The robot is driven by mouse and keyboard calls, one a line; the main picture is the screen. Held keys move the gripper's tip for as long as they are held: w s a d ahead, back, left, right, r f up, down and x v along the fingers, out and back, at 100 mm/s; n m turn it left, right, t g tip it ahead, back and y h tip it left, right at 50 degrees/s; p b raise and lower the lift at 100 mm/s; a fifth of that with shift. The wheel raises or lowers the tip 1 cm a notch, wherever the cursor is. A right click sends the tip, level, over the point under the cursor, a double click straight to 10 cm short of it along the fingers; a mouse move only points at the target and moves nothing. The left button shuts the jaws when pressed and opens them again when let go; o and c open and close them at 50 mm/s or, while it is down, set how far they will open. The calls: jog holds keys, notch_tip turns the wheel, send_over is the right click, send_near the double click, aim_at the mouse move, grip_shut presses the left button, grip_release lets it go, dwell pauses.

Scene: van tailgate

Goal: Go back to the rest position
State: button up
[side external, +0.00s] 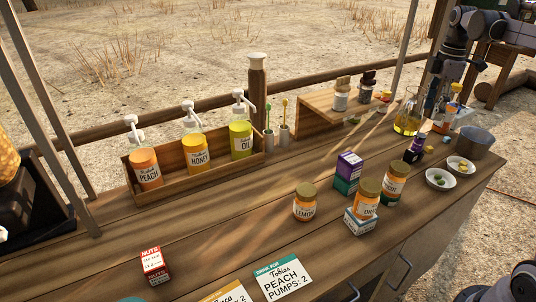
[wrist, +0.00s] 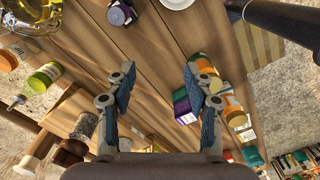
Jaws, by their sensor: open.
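My gripper (wrist: 160,85) shows in the wrist view with its two blue-padded fingers spread wide apart. Nothing is between the fingers except bare wooden tabletop seen below. In the side external view my arm comes in at the top right, above the right end of the wooden counter (side external: 215,240). There the fingertips are hard to tell apart from the bottles behind and below them.
A purple and green box stack (side external: 347,172), a lemon jar (side external: 305,203) and other jars stand mid-counter. A yellow flask (side external: 408,116), a metal pot (side external: 473,141) and white bowls (side external: 440,179) are at the right. A wooden rack (side external: 195,172) holds pump bottles.

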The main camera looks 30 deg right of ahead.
jog(key=w+a+n, duration=0.2)
jog(key=a+n, duration=0.1)
jog(key=a, duration=0.6)
jog(key=shift+w, duration=0.3)
jog(key=shift+r, duration=0.1)
jog(key=s+d+m, duration=0.2)
jog(key=s+d, duration=0.1)
jog(key=d, duration=0.5)
jog(key=s+d+m, duration=0.3)
jog(key=d, duration=0.5)
jog(key=shift+s+d+f+m, duration=0.25)
jog(key=shift+s+d+m, duration=0.05)
jog(key=shift+d, duration=0.05)
